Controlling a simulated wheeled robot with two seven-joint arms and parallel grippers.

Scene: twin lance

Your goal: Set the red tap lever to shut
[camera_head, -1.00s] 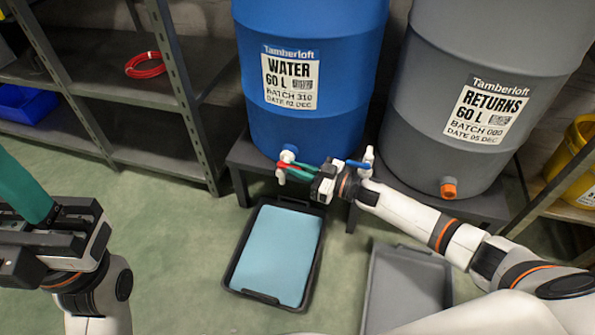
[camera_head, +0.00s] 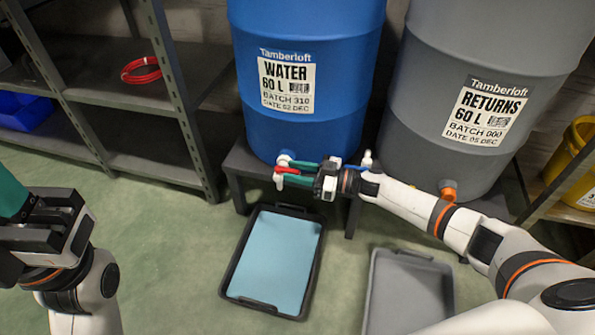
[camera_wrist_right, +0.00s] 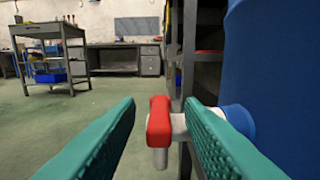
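The red tap lever (camera_head: 288,170) sits on a white tap low on the blue water barrel (camera_head: 305,125). In the right wrist view the red lever (camera_wrist_right: 160,120) points towards the camera, across the tap's pipe, above a white spout (camera_wrist_right: 160,157). My right gripper (camera_head: 298,172) is at the tap, its teal fingers apart on either side of the lever. In the right wrist view a gap shows between the lever and both fingers. My left gripper (camera_head: 20,215) is at the left edge, partly cut off; its fingertips are out of view.
A blue-lever tap (camera_head: 366,160) is close beside my right gripper. A black tray (camera_head: 229,272) with a pale blue sheet lies below the red tap. A grey tray (camera_head: 410,295) is to its right. A grey barrel (camera_head: 440,120) and shelves (camera_head: 120,90) flank the blue barrel.

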